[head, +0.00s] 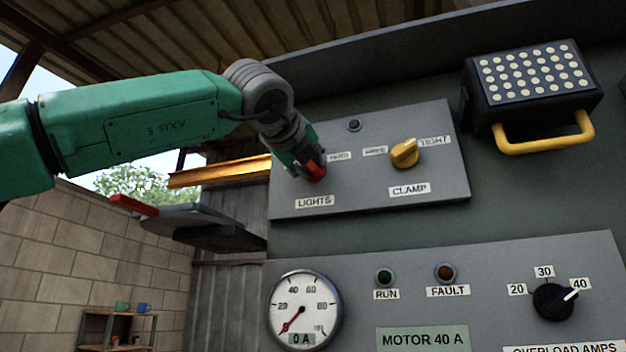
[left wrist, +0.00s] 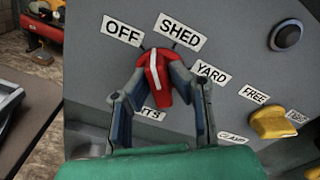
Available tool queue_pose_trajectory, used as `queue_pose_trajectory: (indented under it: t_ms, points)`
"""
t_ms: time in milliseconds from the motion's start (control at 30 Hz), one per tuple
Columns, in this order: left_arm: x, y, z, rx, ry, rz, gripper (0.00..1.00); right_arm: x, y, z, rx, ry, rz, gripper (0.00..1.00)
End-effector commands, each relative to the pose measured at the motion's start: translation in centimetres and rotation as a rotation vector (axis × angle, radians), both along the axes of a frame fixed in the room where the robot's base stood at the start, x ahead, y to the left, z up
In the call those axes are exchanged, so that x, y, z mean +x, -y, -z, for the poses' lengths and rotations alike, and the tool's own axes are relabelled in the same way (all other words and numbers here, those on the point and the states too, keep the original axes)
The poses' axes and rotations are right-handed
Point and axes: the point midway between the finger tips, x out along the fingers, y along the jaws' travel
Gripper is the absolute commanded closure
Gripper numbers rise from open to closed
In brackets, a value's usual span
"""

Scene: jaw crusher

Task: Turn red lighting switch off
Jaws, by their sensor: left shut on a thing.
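The red lighting switch (head: 317,173) is on the upper grey panel, above the LIGHTS label (head: 314,202). In the left wrist view the red knob (left wrist: 160,78) has a white line pointing up, between the OFF label (left wrist: 122,30) and the SHED label (left wrist: 180,31). A YARD label (left wrist: 211,73) is to its right. My left gripper (head: 306,165) is at the switch, shut on it, with one finger on each side of the knob in the left wrist view. The gripper hides part of the knob and the labels in the head view. My right gripper is not in view.
A yellow clamp knob (head: 405,153) is right of the switch, with a small dark button (head: 354,125) above. A black lamp with a yellow handle (head: 545,132) is at upper right. A gauge (head: 304,310) and an overload dial (head: 553,301) are on the lower panel.

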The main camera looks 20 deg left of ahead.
Motion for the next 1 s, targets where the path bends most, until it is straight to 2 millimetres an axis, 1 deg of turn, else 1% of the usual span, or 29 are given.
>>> queue_pose_trajectory:
  t_ms: [33, 100, 433, 667, 1000]
  points:
    - [-0.3, -0.3, -0.4, -0.045, 0.012, -0.002, 1.0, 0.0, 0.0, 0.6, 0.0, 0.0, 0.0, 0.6]
    - [-0.3, -0.3, -0.4, -0.103, 0.011, -0.002, 1.0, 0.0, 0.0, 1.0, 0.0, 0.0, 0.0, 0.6]
    - [-0.3, -0.4, -0.4, -0.308, 0.002, -0.003, 1.0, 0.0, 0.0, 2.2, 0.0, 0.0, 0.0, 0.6]
    - [-0.3, -0.5, -0.5, -0.374, 0.0, -0.002, 1.0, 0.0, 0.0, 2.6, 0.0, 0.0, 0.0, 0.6]
    - [-0.3, -0.6, -0.5, -0.393, -0.001, -0.002, 1.0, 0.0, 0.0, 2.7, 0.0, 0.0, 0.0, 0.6]
